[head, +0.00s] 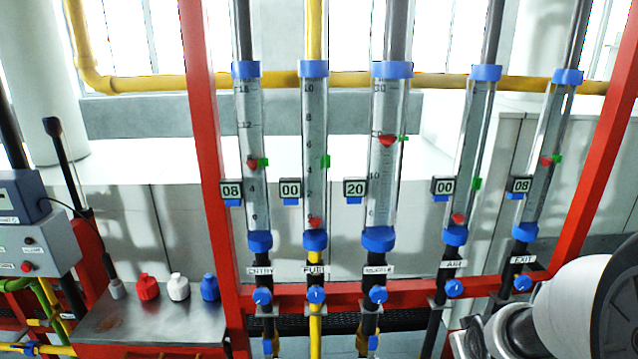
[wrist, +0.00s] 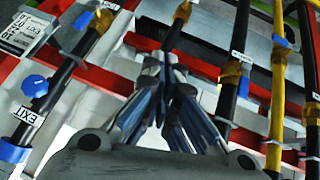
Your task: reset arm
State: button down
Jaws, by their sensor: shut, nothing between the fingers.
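My gripper (wrist: 162,62) is in the middle of the wrist view, its fingers together with nothing between them. Behind it in that view are the red rail and dark and yellow pipes; I see no contact with them. In the head view my white and dark arm fills the lower right corner, and the fingertips cannot be made out there. The arm is close to the EXIT flow tube (head: 548,150) and its blue knob (head: 522,283).
Several clear flow tubes with red floats stand in a red frame (head: 205,150), blue knobs below, including the FUEL knob (head: 316,295). At left are a grey control box (head: 40,245) and a metal shelf (head: 150,322) with red, white and blue bottles.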

jog(key=s+a+r+g, duration=0.1)
jog(key=s+a+r, duration=0.2)
jog(key=s+a, duration=0.2)
jog(key=s+a+r+y, duration=0.1)
jog(key=s+a+r, duration=0.3)
jog(key=s, duration=0.6)
jog(key=s+a+r+g+y+b, duration=0.1)
jog(key=s+a+r, duration=0.2)
jog(key=s+a, duration=0.3)
jog(key=s, duration=0.2)
jog(key=shift+s+a+r+m+g, duration=0.2)
jog(key=shift+s+a+m+g, duration=0.1)
jog(key=shift+a+m, duration=0.1)
